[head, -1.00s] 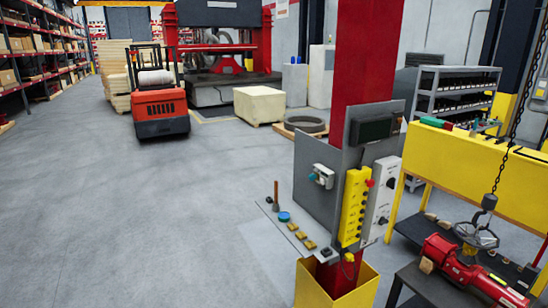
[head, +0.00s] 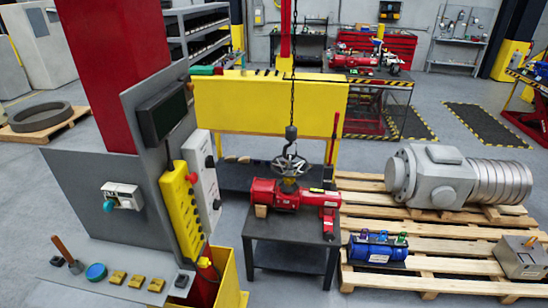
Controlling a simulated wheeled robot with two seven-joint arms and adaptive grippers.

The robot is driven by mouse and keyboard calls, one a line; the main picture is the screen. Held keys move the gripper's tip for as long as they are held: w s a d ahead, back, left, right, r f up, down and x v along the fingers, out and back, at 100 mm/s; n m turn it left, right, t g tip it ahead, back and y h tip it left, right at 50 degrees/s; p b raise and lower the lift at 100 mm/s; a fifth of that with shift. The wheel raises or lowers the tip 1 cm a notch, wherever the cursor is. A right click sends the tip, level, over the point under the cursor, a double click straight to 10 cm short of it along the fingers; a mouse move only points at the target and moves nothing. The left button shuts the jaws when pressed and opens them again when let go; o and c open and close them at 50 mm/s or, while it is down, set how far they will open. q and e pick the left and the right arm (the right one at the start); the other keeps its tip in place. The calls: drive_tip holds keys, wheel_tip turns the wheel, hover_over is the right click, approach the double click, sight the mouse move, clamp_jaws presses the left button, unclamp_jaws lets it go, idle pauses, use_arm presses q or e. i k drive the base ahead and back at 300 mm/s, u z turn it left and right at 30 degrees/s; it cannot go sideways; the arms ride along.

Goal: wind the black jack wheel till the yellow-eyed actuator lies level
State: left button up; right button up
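A red actuator (head: 272,193) lies on a small dark table (head: 290,238) near the middle of the head view. A spoked dark grey handwheel (head: 289,166) stands above its body. A chain (head: 292,92) with a dark hook block (head: 291,132) hangs down just over the handwheel. A tan block (head: 261,211) sits under the left end of the body. A red upright part (head: 329,222) stands at the table's right side. I cannot make out a yellow eye or tell which wheel is the black jack wheel. Neither of my grippers is in view.
A red column with a grey panel (head: 85,193) and yellow button box (head: 181,212) fills the left. A yellow beam (head: 262,112) stands behind the table. A wooden pallet (head: 415,262) at right holds a grey motor (head: 455,178) and blue unit (head: 377,247).

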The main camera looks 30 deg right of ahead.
sight(328, 236)
drive_tip(key=z, duration=1)
drive_tip(key=i, duration=1.1)
drive_tip(key=z, duration=0.9)
